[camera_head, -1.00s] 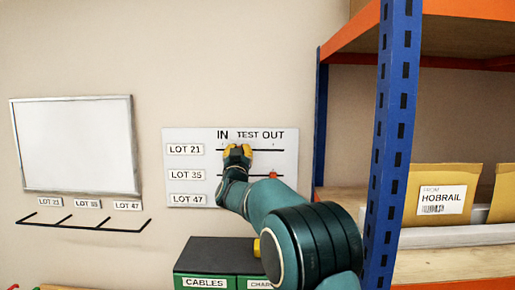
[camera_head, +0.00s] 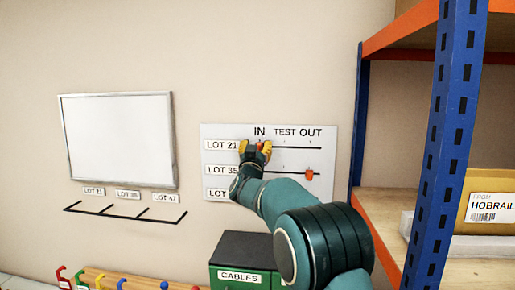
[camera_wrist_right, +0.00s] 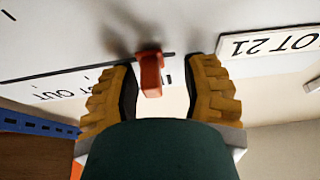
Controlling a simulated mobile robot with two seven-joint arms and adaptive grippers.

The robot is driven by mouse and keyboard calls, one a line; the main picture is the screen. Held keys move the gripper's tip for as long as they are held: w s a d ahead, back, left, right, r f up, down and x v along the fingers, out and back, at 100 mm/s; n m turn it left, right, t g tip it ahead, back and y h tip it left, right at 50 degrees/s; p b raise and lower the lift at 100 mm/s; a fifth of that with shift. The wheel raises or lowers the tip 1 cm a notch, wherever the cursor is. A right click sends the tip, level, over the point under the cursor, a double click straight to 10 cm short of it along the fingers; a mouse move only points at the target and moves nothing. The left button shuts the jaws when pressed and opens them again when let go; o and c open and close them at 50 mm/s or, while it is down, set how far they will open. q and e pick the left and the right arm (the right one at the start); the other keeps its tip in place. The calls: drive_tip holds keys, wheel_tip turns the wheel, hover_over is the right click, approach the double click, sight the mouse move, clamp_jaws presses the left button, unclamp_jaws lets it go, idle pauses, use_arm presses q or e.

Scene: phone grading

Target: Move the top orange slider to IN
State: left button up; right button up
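The white slider board (camera_head: 325,140) hangs on the wall, with rows LOT 21, LOT 35 and LOT 47 under the marks IN, TEST and OUT. The top orange slider (camera_head: 260,145) is on the LOT 21 line, below IN. My right gripper (camera_head: 256,148) is around it, open. In the right wrist view the slider (camera_wrist_right: 150,75) stands between the two yellow fingers (camera_wrist_right: 163,90), with gaps on both sides, nearer the left finger. The LOT 35 slider (camera_head: 309,173) is below OUT. My arm hides much of the LOT 47 row. My left gripper is out of view.
A shelf with a blue post (camera_head: 445,140) and a HOBRAIL box (camera_head: 490,208) stands at the right. A whiteboard (camera_head: 118,140) hangs at the left above a black rail (camera_head: 125,213).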

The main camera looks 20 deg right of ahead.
drive_tip(key=shift+s, duration=0.15)
drive_tip(key=v, duration=1.1)
drive_tip(key=shift+s+a, duration=0.25)
drive_tip(key=shift+a, duration=0.05)
drive_tip(key=shift+f, duration=0.2)
